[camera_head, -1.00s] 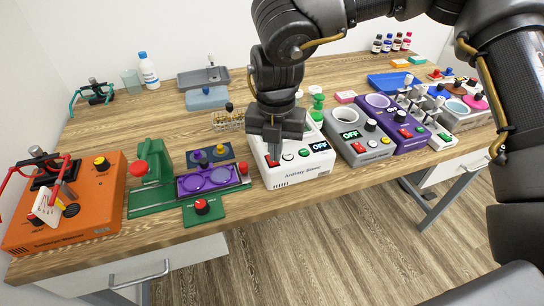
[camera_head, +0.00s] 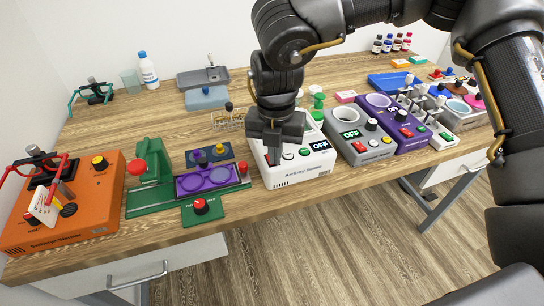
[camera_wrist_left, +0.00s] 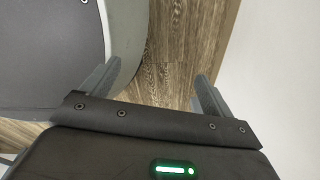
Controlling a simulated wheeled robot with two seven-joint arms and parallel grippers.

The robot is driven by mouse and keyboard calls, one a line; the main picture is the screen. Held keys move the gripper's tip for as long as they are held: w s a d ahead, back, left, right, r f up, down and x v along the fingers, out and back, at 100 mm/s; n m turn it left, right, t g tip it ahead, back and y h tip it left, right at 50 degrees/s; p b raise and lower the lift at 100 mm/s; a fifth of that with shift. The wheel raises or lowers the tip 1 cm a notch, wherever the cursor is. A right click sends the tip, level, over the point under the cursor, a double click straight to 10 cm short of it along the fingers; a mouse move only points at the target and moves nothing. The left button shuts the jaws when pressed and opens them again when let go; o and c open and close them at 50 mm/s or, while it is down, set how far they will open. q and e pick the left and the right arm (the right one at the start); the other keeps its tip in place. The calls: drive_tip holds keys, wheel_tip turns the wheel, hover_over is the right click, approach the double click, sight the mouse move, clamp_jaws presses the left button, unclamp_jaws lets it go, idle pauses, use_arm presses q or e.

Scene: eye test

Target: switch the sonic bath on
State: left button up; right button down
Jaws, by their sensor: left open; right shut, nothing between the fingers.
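A white boxy device (camera_head: 292,175) stands at the table's front edge. It has a dark display reading OFF and a green button, and its front lettering is too small to read surely. My right gripper (camera_head: 273,160) is shut and empty, pointing down over its left part; the fingers hide some of the top, and contact cannot be told. To its right stand a grey device (camera_head: 375,151) with a round opening and a purple device (camera_head: 398,140), both also reading OFF. I cannot tell which is the sonic bath. My left gripper (camera_wrist_left: 155,88) is open and empty over the floor.
An orange device (camera_head: 95,205) stands at the far left. Beside it are a green press (camera_head: 150,185), a purple two-ring plate (camera_head: 206,181) and a green base with a red knob (camera_head: 201,207). A bottle (camera_head: 148,70) stands at the back.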

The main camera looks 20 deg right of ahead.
use_arm(q)
drive_tip(key=shift+d+f, duration=0.15)
use_arm(e)
drive_tip(key=shift+f, duration=0.25)
use_arm(q)
drive_tip(key=shift+d, duration=0.1)
use_arm(e)
drive_tip(key=shift+r, duration=0.25)
wheel_tip(320, 180, up, 2)
drive_tip(key=shift+r+p, duration=0.1)
drive_tip(key=shift+p, duration=0.8)
wheel_tip(320, 180, up, 3)
drive_tip(key=shift+f+p, duration=0.15)
drive_tip(key=shift+p, duration=0.95)
use_arm(q)
drive_tip(key=r, duration=0.3)
drive_tip(key=r+p, duration=0.1)
drive_tip(key=r, duration=0.1)
drive_tip(key=shift+a+r, duration=0.15)
drive_tip(key=shift+a, duration=0.15)
use_arm(e)
drive_tip(key=shift+r, duration=0.85)
use_arm(q)
drive_tip(key=shift+d, duration=0.45)
